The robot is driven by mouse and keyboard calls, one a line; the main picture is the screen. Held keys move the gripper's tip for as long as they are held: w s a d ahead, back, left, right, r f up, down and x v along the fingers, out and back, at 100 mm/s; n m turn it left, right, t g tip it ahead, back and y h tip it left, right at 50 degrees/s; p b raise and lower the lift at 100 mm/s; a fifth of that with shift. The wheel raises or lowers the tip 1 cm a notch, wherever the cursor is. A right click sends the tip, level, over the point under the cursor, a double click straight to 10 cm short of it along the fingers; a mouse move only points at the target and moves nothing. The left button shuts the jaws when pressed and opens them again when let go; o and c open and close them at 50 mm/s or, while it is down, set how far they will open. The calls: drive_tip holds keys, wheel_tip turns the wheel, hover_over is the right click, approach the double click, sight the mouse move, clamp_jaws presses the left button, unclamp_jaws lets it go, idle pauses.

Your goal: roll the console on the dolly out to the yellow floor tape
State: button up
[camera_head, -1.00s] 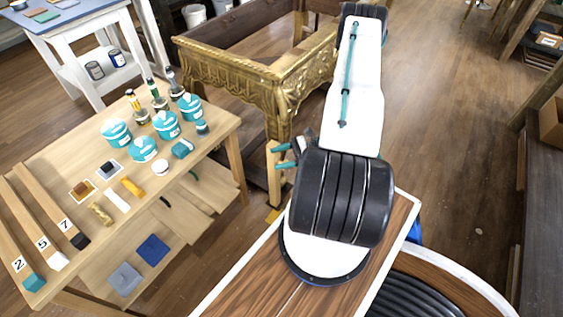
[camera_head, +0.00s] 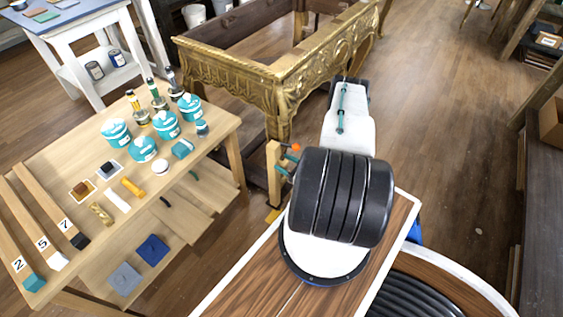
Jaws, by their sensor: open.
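The gilt console (camera_head: 275,78) is a carved gold frame with an open top, in the upper middle. Below its near corner is a pale wooden post (camera_head: 273,172), with a small orange piece (camera_head: 295,147) to its right. A dark low part beside the post may be the dolly (camera_head: 256,172); most of it is hidden. A small yellow patch (camera_head: 272,215) shows on the floor; I cannot tell if it is tape.
A wooden workbench (camera_head: 75,155) with teal tubs, bottles and numbered strips stands close on the left. A white table (camera_head: 85,22) is behind it. Dark shelving (camera_head: 540,190) lines the right edge. Open wooden floor (camera_head: 450,120) lies between console and shelving.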

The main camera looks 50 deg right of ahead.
drive_tip(key=shift+w+a, duration=0.1)
drive_tip(key=shift+w, duration=0.85)
drive_tip(key=c, duration=1.2)
drive_tip(key=shift+w, duration=0.55)
drive_tip(key=shift+c, duration=0.5)
drive_tip(key=o, duration=1.3)
drive_tip(key=s, duration=0.8)
drive_tip(key=shift+d, duration=0.25)
